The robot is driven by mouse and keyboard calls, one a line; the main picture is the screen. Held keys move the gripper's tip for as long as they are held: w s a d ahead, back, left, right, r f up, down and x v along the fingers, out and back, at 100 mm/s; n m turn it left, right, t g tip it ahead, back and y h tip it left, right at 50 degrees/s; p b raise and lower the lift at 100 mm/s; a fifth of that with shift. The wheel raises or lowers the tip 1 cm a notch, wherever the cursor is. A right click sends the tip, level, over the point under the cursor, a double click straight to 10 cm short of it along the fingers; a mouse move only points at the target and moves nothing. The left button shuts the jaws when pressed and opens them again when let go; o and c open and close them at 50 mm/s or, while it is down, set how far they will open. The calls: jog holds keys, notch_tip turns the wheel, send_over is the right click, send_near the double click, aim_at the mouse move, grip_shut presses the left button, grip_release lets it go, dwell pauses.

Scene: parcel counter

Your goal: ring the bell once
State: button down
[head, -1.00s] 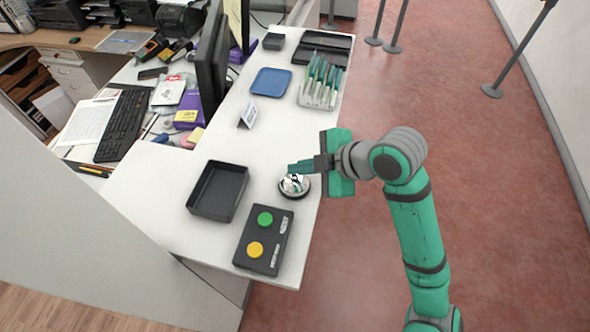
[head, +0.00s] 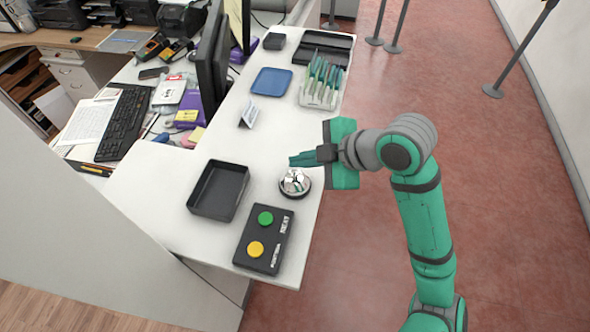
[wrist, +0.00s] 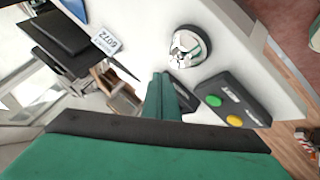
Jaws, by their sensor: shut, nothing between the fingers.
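The bell (head: 294,182) is a silver dome on a dark round base, on the white counter near its right edge. It also shows in the wrist view (wrist: 188,46), above and to the right of the fingertips. My gripper (head: 291,160) is shut and empty, with its green fingers together. In the head view its tips appear just above the bell's far side, with the dome clear of them. In the wrist view the shut fingers (wrist: 162,82) point toward the counter and are apart from the bell.
A black box with green and yellow buttons (head: 279,233) stands in front of the bell. A black open tray (head: 191,207) lies to its left. A small sign (head: 248,115), a blue tray (head: 271,82) and a pen holder (head: 318,101) are farther back.

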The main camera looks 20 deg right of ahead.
jog(key=shift+r, duration=1.95)
